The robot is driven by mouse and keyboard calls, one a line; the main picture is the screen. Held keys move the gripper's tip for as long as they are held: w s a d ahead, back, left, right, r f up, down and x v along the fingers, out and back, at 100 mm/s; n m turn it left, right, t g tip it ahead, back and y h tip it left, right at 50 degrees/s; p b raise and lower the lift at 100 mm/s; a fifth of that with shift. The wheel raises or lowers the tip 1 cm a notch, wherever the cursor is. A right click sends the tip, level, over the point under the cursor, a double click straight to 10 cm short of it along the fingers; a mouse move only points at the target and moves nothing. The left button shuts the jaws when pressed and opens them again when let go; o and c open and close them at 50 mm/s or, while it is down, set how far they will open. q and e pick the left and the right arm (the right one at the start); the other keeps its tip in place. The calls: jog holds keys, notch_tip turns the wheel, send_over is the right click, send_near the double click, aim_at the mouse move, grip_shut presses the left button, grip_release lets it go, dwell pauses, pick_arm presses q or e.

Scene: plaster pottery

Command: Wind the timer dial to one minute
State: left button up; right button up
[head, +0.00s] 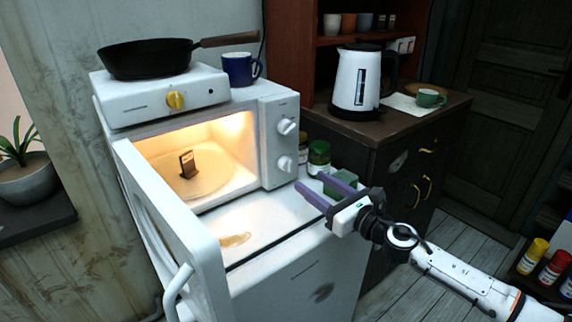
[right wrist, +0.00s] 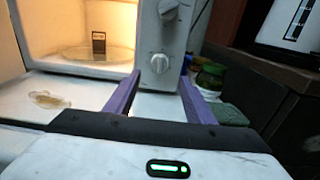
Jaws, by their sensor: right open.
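The white microwave (head: 266,155) stands on a white cabinet with its door (head: 180,225) swung open and its inside lit. Two white knobs sit on its right-hand panel, an upper dial (head: 287,126) and a lower dial (head: 285,163). In the right wrist view the lower dial (right wrist: 159,63) lies just beyond the fingers, between them in the picture, and the upper dial (right wrist: 168,9) is at the top edge. My right gripper (head: 320,189) is open and empty, in front of and below the panel, apart from the dials. My left gripper is not in view.
A small dark item (head: 187,164) stands on the glass plate inside the microwave. A hotplate (head: 160,99) with a black pan (head: 147,60) and a blue mug (head: 240,69) are on top. Jars (head: 318,157) stand right of the panel. A kettle (head: 357,82) is on the counter.

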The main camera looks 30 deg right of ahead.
aim_at(291, 167)
jog(key=shift+w+r, duration=0.25)
jog(key=shift+w, duration=0.15)
jog(key=w, duration=0.4)
jog(key=w+p, duration=0.1)
jog(key=w, duration=0.2)
jog(key=shift+a+f, duration=0.1)
jog(key=shift+a, duration=0.25)
jog(key=shift+w, duration=0.55)
jog(key=c, duration=1)
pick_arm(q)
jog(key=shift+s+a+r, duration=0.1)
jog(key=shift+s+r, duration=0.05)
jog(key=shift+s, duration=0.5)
pick_arm(e)
jog(key=shift+c, duration=0.3)
